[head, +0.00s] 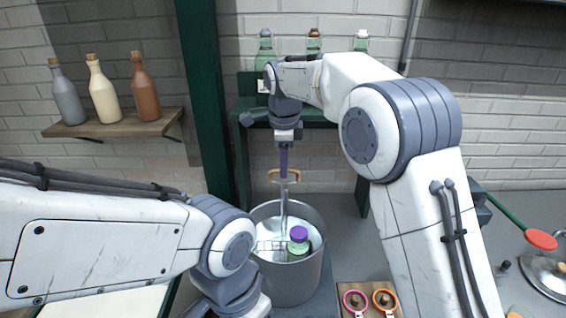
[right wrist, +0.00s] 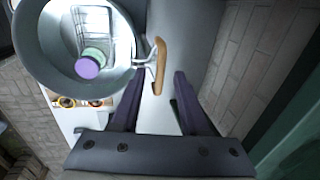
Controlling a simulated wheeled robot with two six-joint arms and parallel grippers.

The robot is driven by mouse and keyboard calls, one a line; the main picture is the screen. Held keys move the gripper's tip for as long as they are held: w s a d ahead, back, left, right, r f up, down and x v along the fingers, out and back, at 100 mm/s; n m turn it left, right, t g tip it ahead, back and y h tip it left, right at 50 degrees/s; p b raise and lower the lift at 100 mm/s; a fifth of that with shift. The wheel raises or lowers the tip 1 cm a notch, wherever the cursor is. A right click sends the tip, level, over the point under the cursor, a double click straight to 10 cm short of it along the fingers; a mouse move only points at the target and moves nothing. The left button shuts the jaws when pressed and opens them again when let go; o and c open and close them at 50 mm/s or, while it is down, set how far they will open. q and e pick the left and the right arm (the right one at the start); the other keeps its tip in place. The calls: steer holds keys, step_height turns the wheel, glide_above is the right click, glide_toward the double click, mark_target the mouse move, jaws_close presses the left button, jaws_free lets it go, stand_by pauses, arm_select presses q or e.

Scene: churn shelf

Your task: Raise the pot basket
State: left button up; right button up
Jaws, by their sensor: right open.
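A grey metal pot (head: 287,281) stands in the lower middle of the head view. Inside it are a wire basket (head: 268,246) and a green jar with a purple lid (head: 299,236). The basket's tan handle (head: 272,173) rises above the pot on a metal stem. My right gripper (head: 284,172) points down at the handle. In the right wrist view, the purple fingers (right wrist: 155,82) are spread, with the handle (right wrist: 160,55) around and just beyond their tips. I cannot tell whether they touch it. My left arm crosses the lower left; its fingers are hidden.
A wall shelf (head: 110,127) with several corked bottles is at the left. A green post (head: 205,90) stands behind my left arm. A green rack with bottles is behind the pot. Orange and pink rings (head: 384,300) lie right of the pot; a lid (head: 548,272) is far right.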

steer(key=shift+f, duration=0.25)
jaws_close()
stand_by(1.4)
